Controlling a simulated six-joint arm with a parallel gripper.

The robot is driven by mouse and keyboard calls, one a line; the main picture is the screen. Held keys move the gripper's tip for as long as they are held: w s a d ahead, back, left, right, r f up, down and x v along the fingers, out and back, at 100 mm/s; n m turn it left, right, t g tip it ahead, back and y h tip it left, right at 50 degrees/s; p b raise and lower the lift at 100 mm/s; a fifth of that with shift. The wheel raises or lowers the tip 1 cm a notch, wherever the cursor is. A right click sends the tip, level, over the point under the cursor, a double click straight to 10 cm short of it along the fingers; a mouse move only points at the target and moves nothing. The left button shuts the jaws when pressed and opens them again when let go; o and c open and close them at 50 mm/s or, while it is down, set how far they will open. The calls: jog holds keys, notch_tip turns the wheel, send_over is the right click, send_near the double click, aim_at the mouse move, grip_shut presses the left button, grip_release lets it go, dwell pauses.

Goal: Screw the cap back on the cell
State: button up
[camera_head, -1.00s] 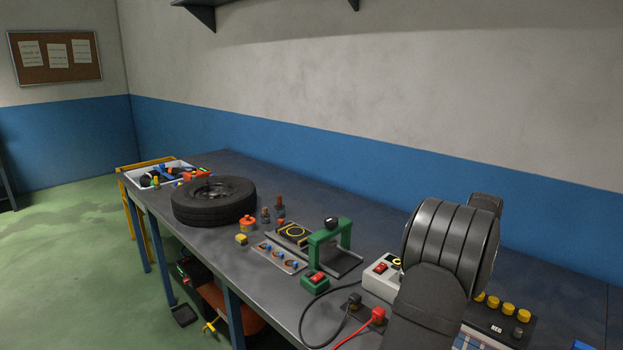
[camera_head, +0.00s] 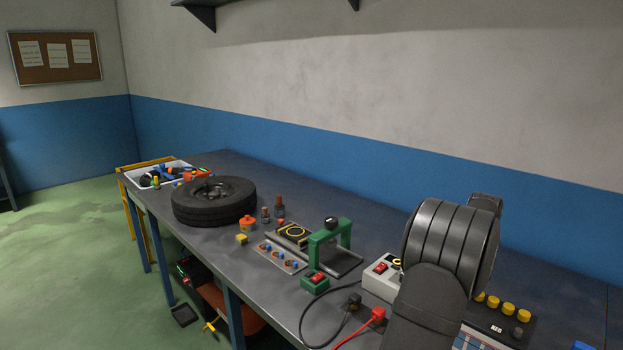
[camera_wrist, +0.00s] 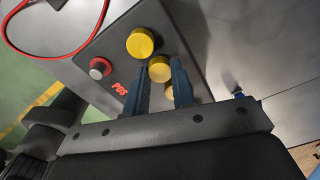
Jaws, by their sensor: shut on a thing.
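The cell block is a dark battery case (camera_head: 505,326) at the right of the head view, with a row of several yellow caps (camera_head: 508,308) along its top. In the wrist view its top (camera_wrist: 118,58) shows red "POS" lettering and a red-ringed grey post. My gripper (camera_wrist: 160,66) has its two blue fingers shut on a yellow cap (camera_wrist: 159,70), one finger at each side. The cap is at the battery top; whether it is seated or just above its hole I cannot tell. Another yellow cap (camera_wrist: 140,43) sits beyond it. One more is partly hidden between the fingers. My arm hides the gripper in the head view.
A red clamp (camera_head: 378,313) with its cable and a white box with a red switch (camera_head: 382,268) lie left of my arm. A green press frame (camera_head: 330,240), a tyre (camera_head: 214,202) and a tray of parts (camera_head: 160,174) stand farther along the bench.

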jog(key=shift+m, duration=1.4)
jog(key=o, duration=0.4)
jog(key=shift+o, duration=0.2)
jog(key=n, duration=1.2)
jog(key=shift+n, duration=0.4)
jog(key=c, duration=0.4)
